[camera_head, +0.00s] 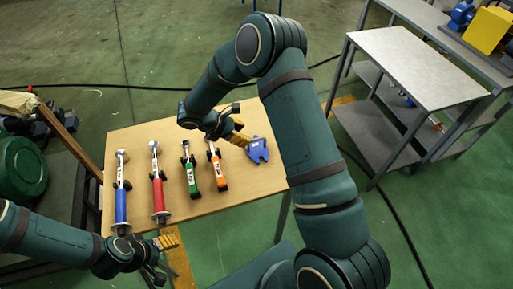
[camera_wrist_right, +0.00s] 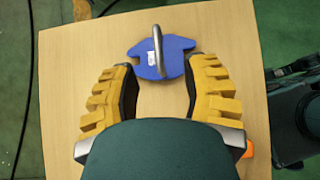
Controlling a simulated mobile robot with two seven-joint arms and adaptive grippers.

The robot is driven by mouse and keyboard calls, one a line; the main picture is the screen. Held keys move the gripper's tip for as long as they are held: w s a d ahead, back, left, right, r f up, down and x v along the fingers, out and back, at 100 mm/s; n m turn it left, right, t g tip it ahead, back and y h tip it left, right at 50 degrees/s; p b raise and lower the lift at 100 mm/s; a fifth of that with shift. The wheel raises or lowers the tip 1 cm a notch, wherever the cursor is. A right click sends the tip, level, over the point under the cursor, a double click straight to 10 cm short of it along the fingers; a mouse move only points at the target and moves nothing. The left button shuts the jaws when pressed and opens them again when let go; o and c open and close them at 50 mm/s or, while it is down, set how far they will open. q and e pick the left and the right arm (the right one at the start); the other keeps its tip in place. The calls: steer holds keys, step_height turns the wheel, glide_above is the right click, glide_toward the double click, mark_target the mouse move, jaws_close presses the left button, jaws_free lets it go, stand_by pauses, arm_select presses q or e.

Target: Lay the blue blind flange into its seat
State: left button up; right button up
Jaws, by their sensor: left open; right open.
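The blue blind flange (camera_head: 258,150) lies on the right part of the wooden table. In the right wrist view the blue flange (camera_wrist_right: 176,58) shows a metal bar handle standing across its middle and a small white label. My right gripper (camera_head: 240,133) is open, just left of the flange in the head view. In the right wrist view its yellow-padded fingers (camera_wrist_right: 160,68) are spread to either side of the flange's near edge, with nothing between them gripped. My left gripper (camera_head: 168,250) is open and empty at the table's front-left edge. I cannot make out the flange's seat.
On the wooden table (camera_head: 140,142) lie a blue-handled tool (camera_head: 121,205), a red-handled one (camera_head: 158,195), a green one (camera_head: 191,172) and an orange one (camera_head: 217,172). A grey-topped table (camera_head: 420,70) stands at the right. Black cables cross the green floor.

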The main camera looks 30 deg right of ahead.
mark_target(257, 140)
steer(key=shift+b+x, duration=0.4)
steer(key=shift+x, duration=3.7)
steer(key=shift+o, duration=0.3)
steer(key=shift+w+a+f, duration=0.1)
steer(key=shift+w+f, duration=0.05)
steer(key=shift+w, duration=0.05)
jaws_close()
